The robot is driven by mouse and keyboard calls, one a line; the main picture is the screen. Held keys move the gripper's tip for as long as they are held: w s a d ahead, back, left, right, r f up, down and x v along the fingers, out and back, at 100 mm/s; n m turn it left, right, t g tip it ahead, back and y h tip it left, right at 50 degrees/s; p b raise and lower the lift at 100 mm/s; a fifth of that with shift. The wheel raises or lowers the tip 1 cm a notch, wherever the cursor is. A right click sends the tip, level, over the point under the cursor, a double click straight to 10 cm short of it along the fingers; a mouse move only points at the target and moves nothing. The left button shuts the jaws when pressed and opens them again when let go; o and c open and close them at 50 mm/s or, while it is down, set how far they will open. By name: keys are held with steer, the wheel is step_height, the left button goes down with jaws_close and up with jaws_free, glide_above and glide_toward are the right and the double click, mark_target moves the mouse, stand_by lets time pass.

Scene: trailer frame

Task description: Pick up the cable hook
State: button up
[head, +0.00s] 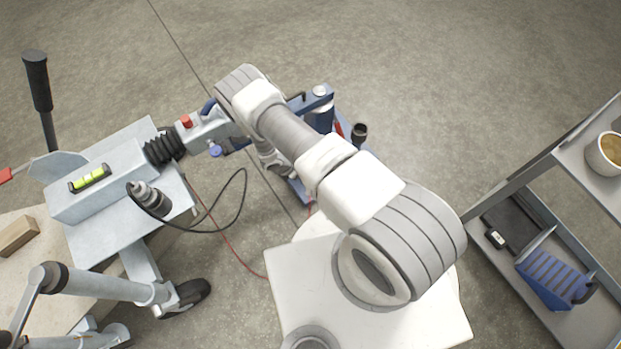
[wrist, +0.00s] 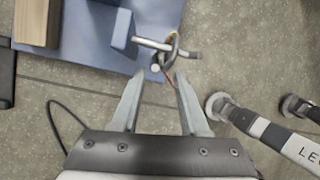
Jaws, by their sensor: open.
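What looks like the cable hook (wrist: 174,48) is a small grey metal curved piece at the top middle of the wrist view. It sits beside a blue block on a blue plate, with a thin reddish cable at it. My gripper (wrist: 153,78) is open, its two fingers apart and pointing toward the hook. The hook lies just beyond the fingertips, near the right one, and nothing is between the fingers. Whether hook and fingers are at the same height is unclear. In the head view my arm covers the hook and most of the gripper.
The blue plate (wrist: 90,48) carries a wooden block (wrist: 37,22). A trailer coupling with black bellows (head: 163,148) and a spirit level (head: 89,178) stands at left. A black cable (head: 243,195) hangs from it. A shelf cart (head: 545,200) stands at right.

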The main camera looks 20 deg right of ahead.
steer(key=shift+d+b+x, duration=0.15)
steer(key=shift+b+x, duration=0.6)
steer(key=shift+x, duration=0.8)
steer(key=shift+d+b+x, duration=0.15)
steer(key=shift+b+x, duration=0.6)
steer(key=shift+x, duration=0.75)
steer(key=shift+w+r, duration=0.15)
steer(key=shift+w, duration=0.05)
jaws_close()
